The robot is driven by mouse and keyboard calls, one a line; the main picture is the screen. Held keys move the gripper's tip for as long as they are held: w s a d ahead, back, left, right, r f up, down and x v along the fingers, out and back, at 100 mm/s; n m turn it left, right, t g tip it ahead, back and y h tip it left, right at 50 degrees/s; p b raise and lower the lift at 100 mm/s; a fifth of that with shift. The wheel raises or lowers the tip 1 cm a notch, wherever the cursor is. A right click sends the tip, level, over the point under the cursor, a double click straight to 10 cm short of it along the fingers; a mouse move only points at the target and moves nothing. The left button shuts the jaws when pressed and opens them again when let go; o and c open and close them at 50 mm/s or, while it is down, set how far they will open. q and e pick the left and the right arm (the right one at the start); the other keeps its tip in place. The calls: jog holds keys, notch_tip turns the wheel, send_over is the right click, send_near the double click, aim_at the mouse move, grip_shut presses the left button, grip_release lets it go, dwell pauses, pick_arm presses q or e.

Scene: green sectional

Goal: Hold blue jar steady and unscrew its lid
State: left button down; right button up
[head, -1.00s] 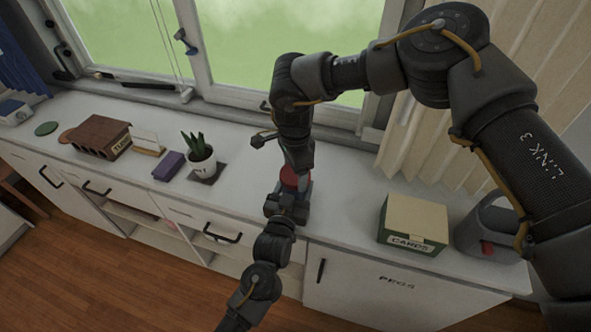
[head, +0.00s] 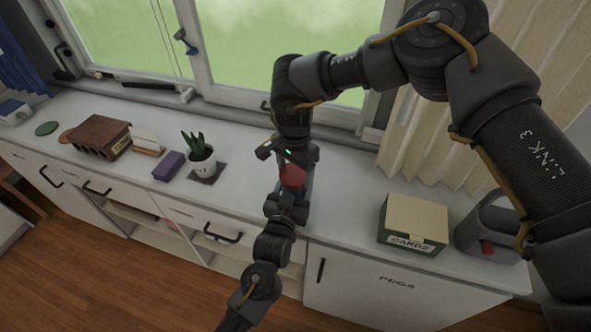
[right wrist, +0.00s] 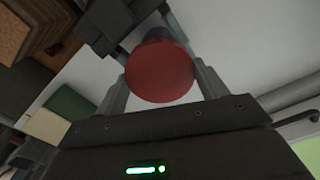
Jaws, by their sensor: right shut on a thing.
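The red lid (head: 292,177) sits at the counter's front part in the head view, and it shows as a round red disc in the right wrist view (right wrist: 160,72). My right gripper (right wrist: 161,82) is shut on the lid from above, one finger on each side. My left gripper (head: 288,200) reaches in from the front, low at the jar beneath the lid; it also shows in the right wrist view (right wrist: 142,32), its fingers on both sides of the jar. The jar's body is mostly hidden by the lid and the grippers.
On the white counter (head: 345,200), a potted plant (head: 201,158), a purple block (head: 169,166) and a brown organizer (head: 102,137) stand to the left. A green card box (head: 413,223) and a grey holder (head: 490,228) stand to the right. The window is behind.

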aim_at(294, 174)
pick_arm(q)
jog(key=shift+f, duration=0.1)
pick_arm(e)
jog(key=shift+s+a+r, duration=0.1)
jog(key=shift+r, duration=1)
jog(key=shift+r, duration=2)
pick_arm(q)
jog(key=shift+c, duration=1.3)
grip_release()
pick_arm(e)
notch_tip(294, 174, down, 3)
jog(key=b, duration=0.3)
pick_arm(q)
jog(key=v, duration=1.2)
pick_arm(e)
jog(key=shift+f, duration=0.15)
